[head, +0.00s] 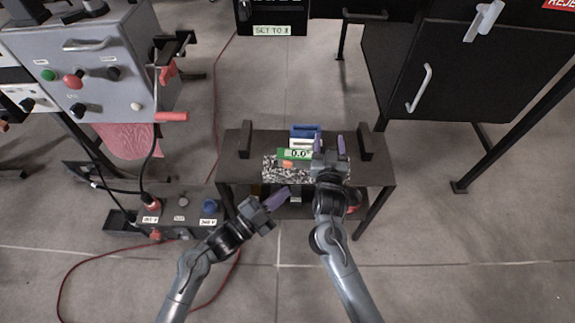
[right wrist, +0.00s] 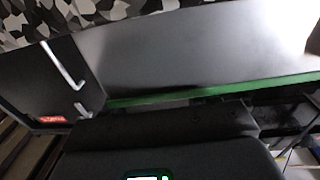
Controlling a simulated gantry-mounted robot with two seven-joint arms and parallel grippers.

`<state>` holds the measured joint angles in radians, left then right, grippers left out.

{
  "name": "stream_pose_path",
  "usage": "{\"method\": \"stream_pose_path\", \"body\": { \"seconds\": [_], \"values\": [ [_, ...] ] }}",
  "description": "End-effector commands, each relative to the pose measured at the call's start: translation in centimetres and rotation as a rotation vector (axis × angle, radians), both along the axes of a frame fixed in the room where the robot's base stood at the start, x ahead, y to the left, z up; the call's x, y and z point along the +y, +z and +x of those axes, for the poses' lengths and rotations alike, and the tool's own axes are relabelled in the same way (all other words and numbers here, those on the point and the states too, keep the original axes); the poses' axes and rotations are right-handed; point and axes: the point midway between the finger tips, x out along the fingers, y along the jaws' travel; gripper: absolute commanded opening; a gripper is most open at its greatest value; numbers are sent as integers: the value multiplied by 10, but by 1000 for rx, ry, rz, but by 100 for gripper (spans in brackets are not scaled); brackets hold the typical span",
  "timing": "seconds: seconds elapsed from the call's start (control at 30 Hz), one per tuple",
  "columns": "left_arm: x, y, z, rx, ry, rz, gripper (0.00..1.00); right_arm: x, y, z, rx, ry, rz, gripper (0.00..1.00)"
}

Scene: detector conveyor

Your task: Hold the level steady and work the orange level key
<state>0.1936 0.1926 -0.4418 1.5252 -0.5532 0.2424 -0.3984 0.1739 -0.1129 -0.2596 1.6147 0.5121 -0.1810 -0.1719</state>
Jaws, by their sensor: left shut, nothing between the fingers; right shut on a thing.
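The green level (head: 281,154) with a display that reads about 0.0 lies on a speckled block (head: 272,172) on the small dark table. The orange level key (head: 288,163) is on its near side, left of my right gripper. My right gripper (head: 328,146) is shut on the level's right part, which the gripper and wrist largely hide. A green strip, seemingly the level (right wrist: 210,93), crosses the right wrist view; the contact itself is unclear there. My left gripper (head: 284,193) is shut and empty, in front of the table and nearer than the key, apart from it.
The dark table (head: 240,170) has upright posts at both sides. A blue and white item (head: 305,135) stands behind the level. A grey control panel (head: 95,75) is at left, a socket box (head: 180,211) below it, and a black cabinet (head: 455,70) at right. Red cable lies on the floor.

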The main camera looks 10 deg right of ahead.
Motion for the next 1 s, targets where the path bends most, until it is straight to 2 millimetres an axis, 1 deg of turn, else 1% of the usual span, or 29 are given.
{"method": "stream_pose_path", "body": {
  "seconds": [0.03,0.27,0.3,0.37,0.4,0.47,0.8,0.87,1.0],
  "values": [
    [0,0,0,0,0,0,0,0,-3,0,5,0,0,17],
    [0,0,0,0,0,0,0,0,-2,0,5,0,0,17],
    [0,0,0,0,0,0,0,0,-2,0,5,0,0,63],
    [0,0,0,0,0,0,0,0,-2,0,4,0,0,73],
    [0,0,0,0,0,0,0,0,-2,0,3,0,0,79],
    [0,0,0,0,0,0,0,0,-1,0,3,0,0,87],
    [0,0,0,0,0,0,0,1,0,-2,0,0,0,87],
    [0,0,0,0,0,0,0,1,0,-5,0,0,1,87],
    [0,0,0,0,0,0,0,5,-1,-21,2,1,1,87]
  ]
}}
